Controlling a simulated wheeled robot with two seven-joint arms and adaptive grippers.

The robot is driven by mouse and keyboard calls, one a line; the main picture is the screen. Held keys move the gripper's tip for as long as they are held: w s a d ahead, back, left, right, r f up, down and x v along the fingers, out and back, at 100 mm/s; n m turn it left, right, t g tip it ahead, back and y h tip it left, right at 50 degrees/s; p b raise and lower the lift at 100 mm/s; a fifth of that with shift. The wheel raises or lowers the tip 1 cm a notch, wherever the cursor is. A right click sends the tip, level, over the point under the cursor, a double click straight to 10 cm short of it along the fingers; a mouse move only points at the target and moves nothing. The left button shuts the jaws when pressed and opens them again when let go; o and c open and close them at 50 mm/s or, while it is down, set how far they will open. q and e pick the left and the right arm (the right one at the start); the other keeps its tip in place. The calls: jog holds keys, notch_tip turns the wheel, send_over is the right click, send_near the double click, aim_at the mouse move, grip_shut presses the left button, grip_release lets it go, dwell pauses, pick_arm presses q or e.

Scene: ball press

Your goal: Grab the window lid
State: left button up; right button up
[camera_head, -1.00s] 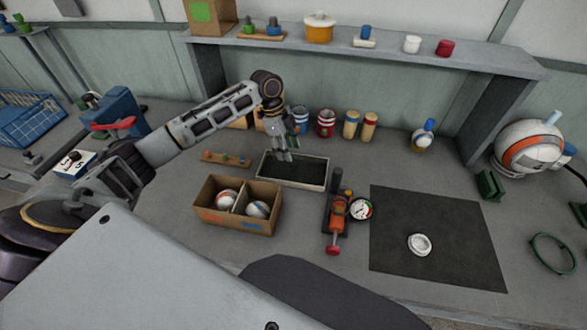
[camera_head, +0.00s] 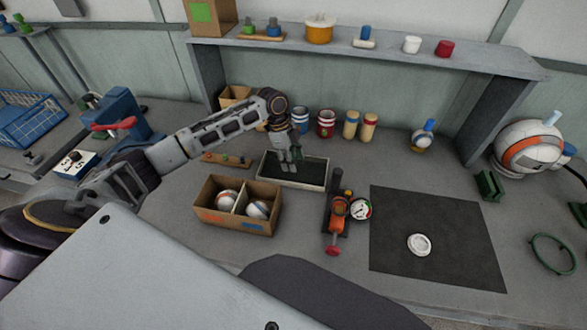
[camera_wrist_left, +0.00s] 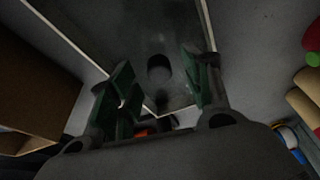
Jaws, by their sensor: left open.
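A shallow white-rimmed box (camera_head: 317,187) with a dark, glassy-looking panel (camera_head: 312,168) lies at the middle back of the bench. I take the panel to be the window lid. In the left wrist view the dark panel (camera_wrist_left: 115,35) has a dark round spot (camera_wrist_left: 159,68), a knob or a hole, I cannot tell which. My left gripper (camera_head: 288,167) points down over the panel, open and empty. In the left wrist view its green-padded fingers (camera_wrist_left: 160,82) stand apart on either side of the round spot. Whether they touch the panel is unclear. My right gripper is out of view.
A cardboard box with two balls (camera_head: 237,220) stands in front of the panel. A pump with a gauge (camera_head: 340,212) lies to its right, then a black mat (camera_head: 440,215) with a white ring (camera_head: 419,245). Cans (camera_head: 325,123) and a shelf (camera_head: 390,55) are behind.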

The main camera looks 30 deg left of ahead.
pick_arm(q)
jog(key=shift+d+f, duration=0.1)
jog(key=shift+f, duration=0.3)
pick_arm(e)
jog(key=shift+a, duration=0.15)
pick_arm(q)
grip_shut()
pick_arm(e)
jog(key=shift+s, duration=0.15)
pick_arm(q)
jog(key=shift+r, duration=0.2)
jog(key=shift+r, duration=0.55)
notch_tip(320, 180, up, 17)
jog(key=shift+f, duration=0.2)
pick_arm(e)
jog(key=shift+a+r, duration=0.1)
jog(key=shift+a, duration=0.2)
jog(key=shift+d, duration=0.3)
